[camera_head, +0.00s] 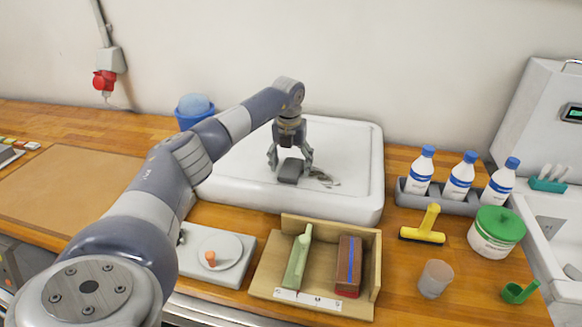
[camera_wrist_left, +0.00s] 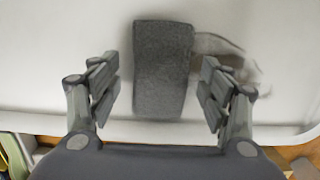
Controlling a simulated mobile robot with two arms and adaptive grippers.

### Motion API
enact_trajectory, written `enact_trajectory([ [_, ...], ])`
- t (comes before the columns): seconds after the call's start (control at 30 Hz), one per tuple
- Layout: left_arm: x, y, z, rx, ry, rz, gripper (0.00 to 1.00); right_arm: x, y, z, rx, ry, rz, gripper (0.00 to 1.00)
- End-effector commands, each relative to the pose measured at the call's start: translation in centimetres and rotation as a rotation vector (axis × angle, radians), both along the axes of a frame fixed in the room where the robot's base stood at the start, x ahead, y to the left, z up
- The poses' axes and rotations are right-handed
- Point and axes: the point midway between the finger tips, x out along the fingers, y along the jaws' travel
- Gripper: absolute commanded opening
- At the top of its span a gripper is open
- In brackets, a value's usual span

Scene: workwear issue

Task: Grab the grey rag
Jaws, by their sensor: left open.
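The grey rag (camera_head: 289,172) is a small dark grey folded block lying on the white padded tray-like surface (camera_head: 345,150). In the left wrist view the rag (camera_wrist_left: 162,70) stands upright in the picture, between the fingers and reaching beyond them. My left gripper (camera_head: 290,160) points down over the rag, fingers spread to either side. In the left wrist view the gripper (camera_wrist_left: 158,85) is open, with a gap between each finger and the rag. My right gripper is in neither view.
A thin greyish-brown looped item (camera_head: 322,178) lies just right of the rag, near one finger. In front are a wooden holder (camera_head: 310,295) and a yellow tool (camera_head: 424,227). White bottles (camera_head: 459,178) stand in a grey rack to the right. A blue bucket (camera_head: 190,122) is behind my arm.

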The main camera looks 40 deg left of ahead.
Motion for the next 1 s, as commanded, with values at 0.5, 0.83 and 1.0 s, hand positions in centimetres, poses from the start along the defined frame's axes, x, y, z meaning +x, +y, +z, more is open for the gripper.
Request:
enact_trajectory([
  [0.5, 0.0, 0.0, -0.3, 0.001, 0.0, 0.0, 0.24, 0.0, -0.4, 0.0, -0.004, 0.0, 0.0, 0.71],
  [0.83, 0.0, 0.0, -0.2, 0.0, -0.001, 0.0, 0.24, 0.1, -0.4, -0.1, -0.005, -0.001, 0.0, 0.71],
  [1.0, 0.1, 0.0, 0.8, 0.001, -0.003, 0.0, 0.24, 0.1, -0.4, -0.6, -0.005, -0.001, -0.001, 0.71],
])
